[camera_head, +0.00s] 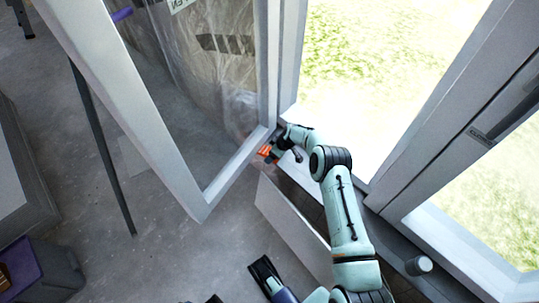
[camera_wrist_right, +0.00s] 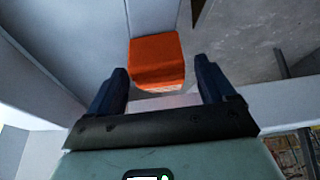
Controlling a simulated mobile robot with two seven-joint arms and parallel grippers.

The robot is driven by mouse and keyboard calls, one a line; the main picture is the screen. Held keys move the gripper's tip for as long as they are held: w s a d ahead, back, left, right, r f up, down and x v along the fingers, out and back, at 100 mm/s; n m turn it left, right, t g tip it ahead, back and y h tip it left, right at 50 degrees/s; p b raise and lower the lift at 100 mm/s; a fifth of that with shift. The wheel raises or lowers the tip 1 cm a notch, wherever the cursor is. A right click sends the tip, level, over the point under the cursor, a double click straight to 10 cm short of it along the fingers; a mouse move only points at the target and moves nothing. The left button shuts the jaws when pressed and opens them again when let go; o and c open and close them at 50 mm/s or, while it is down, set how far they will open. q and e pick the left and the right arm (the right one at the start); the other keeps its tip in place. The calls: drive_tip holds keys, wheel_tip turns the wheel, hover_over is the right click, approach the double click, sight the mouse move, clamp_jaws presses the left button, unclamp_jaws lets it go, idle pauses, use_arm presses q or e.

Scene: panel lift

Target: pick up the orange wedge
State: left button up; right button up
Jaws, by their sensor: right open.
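The orange wedge (camera_head: 264,150) lies at the lower corner where the open window sash meets the frame, partly hidden by my right gripper (camera_head: 277,151). In the right wrist view the orange wedge (camera_wrist_right: 157,60) is a blocky piece lying ahead of the jaws. My right gripper (camera_wrist_right: 162,68) is open, its two dark fingers apart on either side of the wedge's near end. I cannot tell whether they touch it. A black and blue part at the bottom of the head view looks like my left gripper (camera_head: 265,272); its jaws cannot be made out.
The glazed sash (camera_head: 150,115) stands open to the left of my right arm. A pale panel (camera_head: 292,228) lies below the sill. A white cylinder (camera_head: 419,265) stands at lower right. A grey bin (camera_head: 55,275) is at lower left. Bare floor lies between.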

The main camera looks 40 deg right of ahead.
drive_tip(key=shift+w+f, duration=0.1)
drive_tip(key=shift+f, duration=0.05)
drive_tip(key=c, duration=1.1)
